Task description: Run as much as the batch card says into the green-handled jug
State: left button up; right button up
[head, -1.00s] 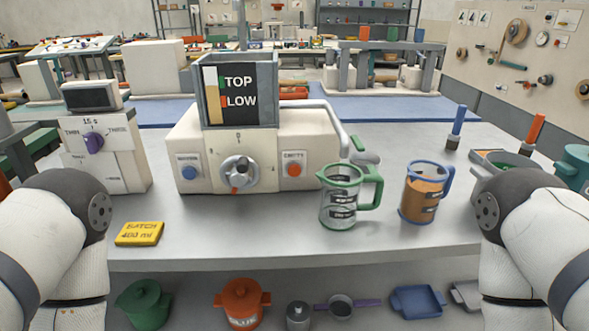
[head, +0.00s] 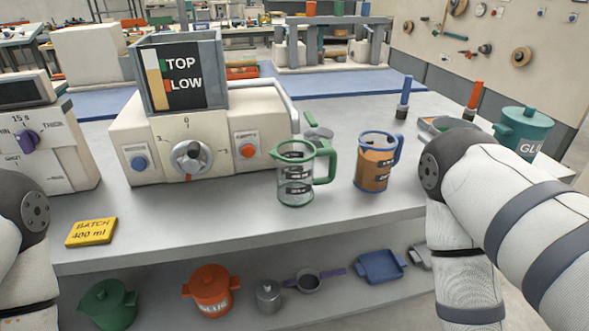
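The yellow batch card (head: 91,232) lies at the front left of the bench and reads "BATCH 400 ml". The green-handled jug (head: 296,180) stands upright on the bench, clear and apparently empty, its handle to the right. The dispenser (head: 140,125) stands behind and left of it, with a round dial (head: 192,157), a blue button (head: 139,164) and an orange button (head: 248,151). Its tank (head: 150,72) has a level strip marked TOP and LOW. A pipe (head: 275,98) runs down its right side. Neither gripper shows; only parts of my arms are in view.
A blue-handled jug (head: 376,165) with brown contents stands right of the green-handled jug. A timer box (head: 40,140) marked 15 s is at the left. A teal pot (head: 523,132) stands at the right. Pots and trays sit on the lower shelf. The front middle of the bench is clear.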

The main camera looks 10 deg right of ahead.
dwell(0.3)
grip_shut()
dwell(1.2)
